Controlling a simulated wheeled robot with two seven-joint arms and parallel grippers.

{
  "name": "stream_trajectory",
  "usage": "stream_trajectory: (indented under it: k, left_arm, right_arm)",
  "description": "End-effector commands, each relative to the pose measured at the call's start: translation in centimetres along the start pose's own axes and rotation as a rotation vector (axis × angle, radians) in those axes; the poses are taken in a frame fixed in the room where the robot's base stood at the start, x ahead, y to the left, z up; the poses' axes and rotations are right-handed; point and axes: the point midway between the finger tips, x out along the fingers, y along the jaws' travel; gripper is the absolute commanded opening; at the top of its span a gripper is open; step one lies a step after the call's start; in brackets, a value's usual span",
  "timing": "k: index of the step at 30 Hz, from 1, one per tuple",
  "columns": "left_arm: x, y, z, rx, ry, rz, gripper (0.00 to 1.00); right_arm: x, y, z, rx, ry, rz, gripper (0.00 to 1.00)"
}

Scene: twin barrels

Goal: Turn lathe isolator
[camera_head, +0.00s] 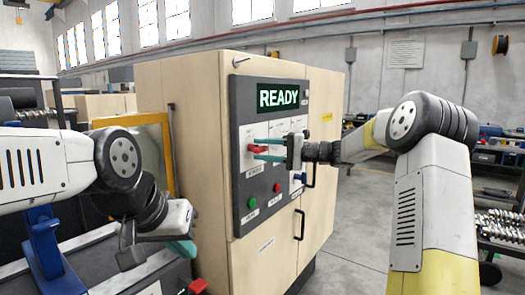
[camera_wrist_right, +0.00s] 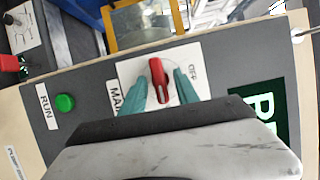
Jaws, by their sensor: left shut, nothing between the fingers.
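The lathe isolator is a red rotary handle (camera_head: 257,149) on a white plate on the cabinet's dark control panel. In the right wrist view the red handle (camera_wrist_right: 160,80) sits between the "MAIN" and "OFF" lettering. My right gripper (camera_head: 254,149) is at the panel with its teal fingers on either side of the handle. In the wrist view the open right gripper (camera_wrist_right: 160,84) shows a small gap between each finger and the handle. My left gripper (camera_head: 184,249) is shut and empty, low at the left, away from the panel.
The panel has a lit "READY" display (camera_head: 278,97), a green button (camera_head: 252,202), a red button (camera_head: 276,187) and a blue switch (camera_head: 299,179). The beige cabinet (camera_head: 190,90) has a door handle (camera_head: 300,225). A bench with metal parts (camera_head: 500,222) stands at the right.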

Motion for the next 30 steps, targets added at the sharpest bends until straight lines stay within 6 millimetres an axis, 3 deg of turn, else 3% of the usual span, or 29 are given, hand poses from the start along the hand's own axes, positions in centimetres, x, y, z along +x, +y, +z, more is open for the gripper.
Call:
stream_trajectory:
  k: [9,21,30]
  left_arm:
    - [0.0,0.0,0.0,0.0,0.0,0.0,0.0]
    - [0.0,0.0,0.0,0.0,0.0,0.0,0.0]
    - [0.0,0.0,0.0,0.0,0.0,0.0,0.0]
  right_arm:
    - [-0.3,-0.1,0.0,-0.001,-0.001,0.0,0.36]
    - [-6.4,0.0,0.0,-0.001,0.001,0.0,0.36]
    - [-7.8,0.0,0.0,0.0,-0.002,-0.001,0.36]
